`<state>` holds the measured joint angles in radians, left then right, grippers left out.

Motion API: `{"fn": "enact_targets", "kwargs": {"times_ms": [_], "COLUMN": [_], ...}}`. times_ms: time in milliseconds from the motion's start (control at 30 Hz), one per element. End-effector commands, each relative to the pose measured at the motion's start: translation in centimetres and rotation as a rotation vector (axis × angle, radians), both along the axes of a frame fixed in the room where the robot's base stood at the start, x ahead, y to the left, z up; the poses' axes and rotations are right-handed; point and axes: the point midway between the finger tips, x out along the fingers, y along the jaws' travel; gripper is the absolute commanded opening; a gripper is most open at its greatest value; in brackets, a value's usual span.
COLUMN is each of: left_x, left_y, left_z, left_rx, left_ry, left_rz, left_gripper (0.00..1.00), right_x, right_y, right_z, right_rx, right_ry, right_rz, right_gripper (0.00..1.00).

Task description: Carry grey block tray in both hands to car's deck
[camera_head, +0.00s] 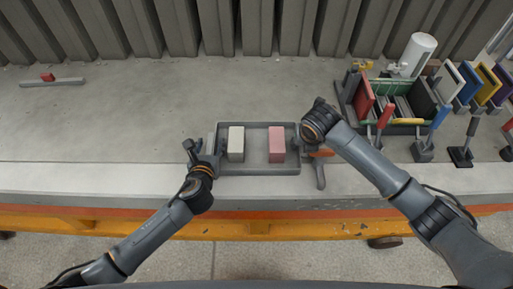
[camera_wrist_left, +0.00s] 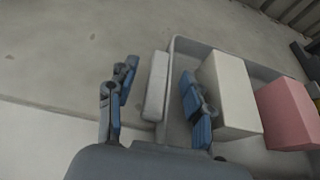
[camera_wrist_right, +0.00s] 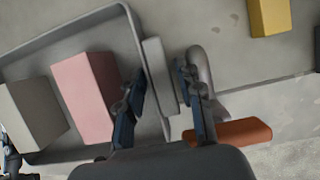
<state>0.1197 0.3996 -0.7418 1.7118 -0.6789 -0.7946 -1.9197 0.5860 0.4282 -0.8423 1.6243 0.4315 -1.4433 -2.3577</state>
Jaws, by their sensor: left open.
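The grey block tray (camera_head: 258,170) lies on the concrete surface near its front edge. A cream block (camera_head: 236,143) and a pink block (camera_head: 277,143) stand in it, apart. My left gripper (camera_head: 200,150) is open at the tray's left end. In the left wrist view, its fingers (camera_wrist_left: 157,95) stand either side of the pale end grip (camera_wrist_left: 157,85), one inside the tray. My right gripper (camera_head: 312,142) is at the right end. In the right wrist view, its fingers (camera_wrist_right: 162,95) flank the other end grip (camera_wrist_right: 160,78) closely; contact is unclear. No car's deck is identifiable.
An orange-handled tool (camera_head: 320,160) lies close by the tray's right end. Further right stand a crate (camera_head: 396,128) of coloured panels, more upright panels (camera_head: 470,85) and a white cylinder (camera_head: 417,52). The surface behind the tray is clear.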

Motion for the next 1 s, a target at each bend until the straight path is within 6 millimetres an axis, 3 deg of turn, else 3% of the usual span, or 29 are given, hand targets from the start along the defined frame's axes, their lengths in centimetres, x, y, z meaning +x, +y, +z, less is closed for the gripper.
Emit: {"fn": "enact_targets", "kwargs": {"times_ms": [433, 600, 700, 1000], "left_x": [0.84, 0.84, 0.82, 0.9], "left_y": [0.01, 0.01, 0.01, -0.02], "left_z": [-0.34, -0.34, -0.34, -0.08], "left_rx": [-0.001, 0.0, 0.0, 0.0], "left_ry": [0.0, 0.0, 0.0, -0.004], "left_rz": [0.0, 0.0, 0.0, -0.001], "left_gripper": [0.51, 0.16, 0.0, 0.0], "right_x": [0.34, 0.34, 0.34, 0.45], "right_y": [0.02, 0.01, 0.01, 0.01], "right_z": [-0.82, -0.81, -0.81, -0.59], "right_rx": [0.001, 0.001, 0.0, 0.001], "right_ry": [-0.001, -0.001, -0.001, -0.004], "right_rz": [0.001, 0.0, 0.0, 0.0], "right_gripper": [0.36, 0.01, 0.0, 0.0]}}
